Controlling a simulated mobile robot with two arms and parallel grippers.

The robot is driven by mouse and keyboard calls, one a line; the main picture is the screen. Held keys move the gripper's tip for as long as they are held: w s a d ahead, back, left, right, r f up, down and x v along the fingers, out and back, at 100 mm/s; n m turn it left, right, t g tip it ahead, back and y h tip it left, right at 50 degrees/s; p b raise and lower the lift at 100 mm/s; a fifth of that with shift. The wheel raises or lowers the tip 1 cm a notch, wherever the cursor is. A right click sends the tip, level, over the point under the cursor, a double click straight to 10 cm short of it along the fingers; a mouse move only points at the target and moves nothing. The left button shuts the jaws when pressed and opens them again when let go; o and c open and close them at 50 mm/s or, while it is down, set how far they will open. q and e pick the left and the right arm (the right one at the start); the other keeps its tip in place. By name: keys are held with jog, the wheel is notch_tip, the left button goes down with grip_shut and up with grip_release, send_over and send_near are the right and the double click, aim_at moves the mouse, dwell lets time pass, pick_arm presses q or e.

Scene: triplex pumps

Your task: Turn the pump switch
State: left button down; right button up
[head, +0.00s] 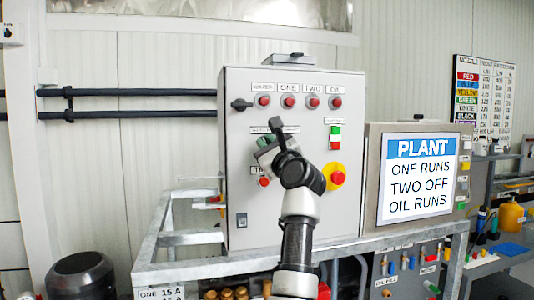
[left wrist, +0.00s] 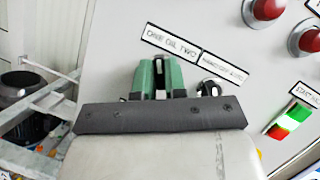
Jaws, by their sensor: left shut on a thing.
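The grey control panel (head: 240,180) stands ahead, with the label ONE OIL TWO (left wrist: 170,39) over a black pump switch (left wrist: 158,68). My left gripper (head: 266,152) is at the panel face; its green-lined fingers (left wrist: 158,76) are shut on this switch, one on each side. In the head view my gripper and arm hide most of the switch. A second small black switch (left wrist: 209,88) sits just right of the fingers under the label HAND OFF AUTO (left wrist: 225,66), partly hidden by my gripper body. My right gripper is not in view.
A green-lit start button (head: 335,136) and a yellow-ringed red stop button (head: 334,176) are at right. A sign (head: 418,178) reads PLANT, ONE RUNS, TWO OFF, OIL RUNS. A metal frame (head: 190,238) runs below.

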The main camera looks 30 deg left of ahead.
pick_arm(q)
jog(key=shift+n+g, duration=0.9)
jog(key=shift+n, duration=1)
jog(key=c, duration=1.2)
grip_release()
